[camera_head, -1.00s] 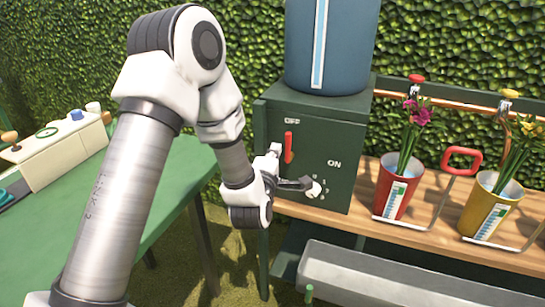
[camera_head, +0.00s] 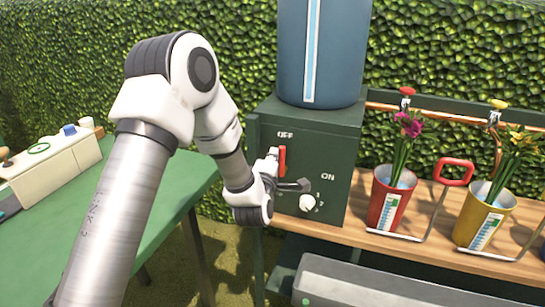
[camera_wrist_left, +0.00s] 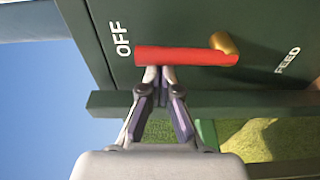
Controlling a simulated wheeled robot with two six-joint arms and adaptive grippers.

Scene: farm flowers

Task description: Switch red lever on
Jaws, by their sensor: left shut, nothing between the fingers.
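The red lever (camera_head: 282,160) is on the front of a dark green box (camera_head: 335,150), upright below the word OFF; ON is lower right. In the left wrist view the lever (camera_wrist_left: 180,56) is a red bar with a gold pivot (camera_wrist_left: 223,43) at one end and OFF near the other. My left gripper (camera_head: 276,155) is at the lever's left side. In the left wrist view its fingers (camera_wrist_left: 160,73) are shut and empty, tips against or just beside the lever's side near the OFF end; exact contact is unclear. My right gripper is not in view.
A white knob (camera_head: 306,202) is below the lever. A blue tank (camera_head: 340,50) stands on the box. Red (camera_head: 390,200) and yellow (camera_head: 483,212) flower pots stand on a wooden shelf to the right. A grey trough (camera_head: 390,285) is below. A green table (camera_head: 140,210) is at left.

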